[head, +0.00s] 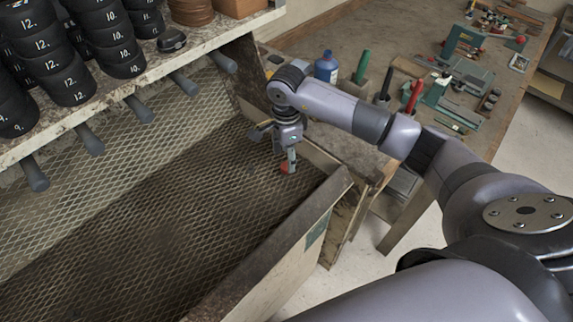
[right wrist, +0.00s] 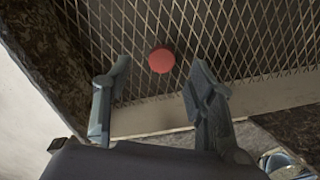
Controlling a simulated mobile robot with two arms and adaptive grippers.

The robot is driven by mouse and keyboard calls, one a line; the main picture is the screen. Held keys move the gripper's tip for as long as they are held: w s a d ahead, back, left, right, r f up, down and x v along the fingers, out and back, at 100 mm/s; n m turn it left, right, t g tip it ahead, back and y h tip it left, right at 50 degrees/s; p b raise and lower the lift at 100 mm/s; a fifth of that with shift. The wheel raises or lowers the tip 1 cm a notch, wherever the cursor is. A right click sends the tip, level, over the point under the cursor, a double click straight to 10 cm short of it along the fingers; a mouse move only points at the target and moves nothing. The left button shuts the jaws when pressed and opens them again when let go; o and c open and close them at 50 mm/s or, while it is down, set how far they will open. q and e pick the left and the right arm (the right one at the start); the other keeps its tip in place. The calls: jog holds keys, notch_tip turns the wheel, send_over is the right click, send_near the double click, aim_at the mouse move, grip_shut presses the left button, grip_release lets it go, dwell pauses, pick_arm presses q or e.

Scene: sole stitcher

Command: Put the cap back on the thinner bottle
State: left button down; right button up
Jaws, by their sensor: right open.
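A round red cap (right wrist: 161,60) lies on the wire mesh in the right wrist view, just beyond and between my right fingertips. My left gripper is out of view.
The mesh bin (head: 150,215) has a raised wooden wall on the right. A shelf above holds stacked black numbered pieces (head: 60,75), with grey pegs below its edge. The workbench (head: 350,30) carries green and red handled tools and a green machine. The mesh middle is clear.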

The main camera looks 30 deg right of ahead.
aim_at(286, 166)
notch_tip(286, 166, down, 4)
jog(key=shift+w+d+p, duration=0.15)
jog(key=shift+p, duration=0.55)
jog(key=c, duration=0.8)
